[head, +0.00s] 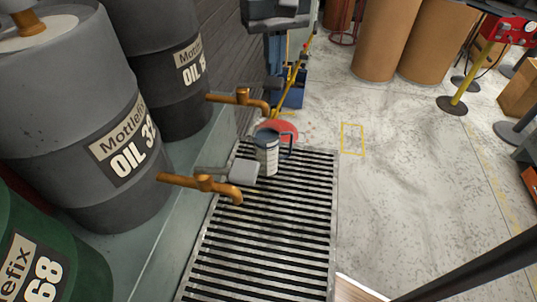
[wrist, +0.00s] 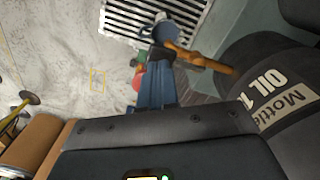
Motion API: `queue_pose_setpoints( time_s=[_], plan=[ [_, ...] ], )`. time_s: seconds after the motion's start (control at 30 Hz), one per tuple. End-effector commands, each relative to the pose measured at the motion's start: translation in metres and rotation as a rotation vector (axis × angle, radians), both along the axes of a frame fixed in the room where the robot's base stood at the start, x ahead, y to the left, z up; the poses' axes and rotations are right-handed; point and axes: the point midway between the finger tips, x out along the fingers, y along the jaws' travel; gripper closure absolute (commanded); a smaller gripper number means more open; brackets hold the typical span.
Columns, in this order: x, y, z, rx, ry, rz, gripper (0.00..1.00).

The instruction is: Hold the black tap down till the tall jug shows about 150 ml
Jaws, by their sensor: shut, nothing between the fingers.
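The tall jug (head: 267,158), clear-sided with a blue handle and pale markings, stands upright on the slatted grate; its fill level is too small to read. It also shows in the wrist view (wrist: 166,30). A brass tap (head: 243,97) reaches out just behind and above the jug; it shows in the wrist view too (wrist: 207,63). A nearer brass tap (head: 205,184) has a grey lever. No tap body looks black. My gripper (head: 274,80) is shut and empty, pointing down near the far tap's end; its blue fingers show in the wrist view (wrist: 158,58). I cannot tell whether it touches the tap.
Grey drums (head: 65,105) (head: 165,60) and a green drum (head: 45,245) stand along the left. The slatted grate (head: 265,240) lies below the taps. A red round thing (head: 285,130) is behind the jug. Brown drums (head: 387,40) stand at the back. The floor right of the grate is clear.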

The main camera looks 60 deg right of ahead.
Motion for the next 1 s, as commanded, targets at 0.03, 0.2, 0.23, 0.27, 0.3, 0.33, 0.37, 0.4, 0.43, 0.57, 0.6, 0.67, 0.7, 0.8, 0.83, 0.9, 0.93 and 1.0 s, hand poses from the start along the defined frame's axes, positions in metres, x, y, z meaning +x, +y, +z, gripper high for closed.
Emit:
queue_pose_setpoints(
  time_s=[0.03,0.2,0.23,0.27,0.3,0.33,0.37,0.4,0.43,0.57,0.6,0.67,0.7,0.8,0.83,0.9,0.93,1.0],
  plan=[
    [0.000,0.000,0.000,0.000,0.000,0.000,1.00],
    [0.000,0.000,-0.002,0.000,0.000,0.000,1.00],
    [0.000,0.000,-0.003,0.000,0.000,0.000,1.00],
    [0.000,0.000,-0.003,0.001,0.001,0.000,1.00],
    [0.000,0.000,-0.004,0.001,0.001,0.000,1.00],
    [0.000,0.000,-0.005,0.001,0.001,0.000,1.00],
    [0.000,0.000,-0.006,0.001,0.001,0.000,1.00],
    [0.000,0.000,-0.007,0.001,0.001,0.000,1.00],
    [0.000,0.000,-0.008,0.001,0.001,0.000,1.00],
    [0.000,0.000,-0.012,0.000,0.000,0.000,1.00],
    [0.000,0.000,-0.013,0.000,0.000,0.000,1.00],
    [0.000,0.000,-0.015,0.000,0.000,0.000,1.00],
    [0.000,0.000,-0.016,0.000,0.000,0.000,1.00],
    [0.000,0.000,-0.018,0.000,0.000,0.000,1.00],
    [0.000,0.000,-0.019,0.001,0.001,0.000,1.00],
    [0.000,0.000,-0.021,0.001,0.001,0.000,1.00],
    [0.000,0.000,-0.022,0.001,0.001,0.000,1.00],
    [0.000,0.000,-0.024,0.001,0.001,0.000,1.00]
  ],
)
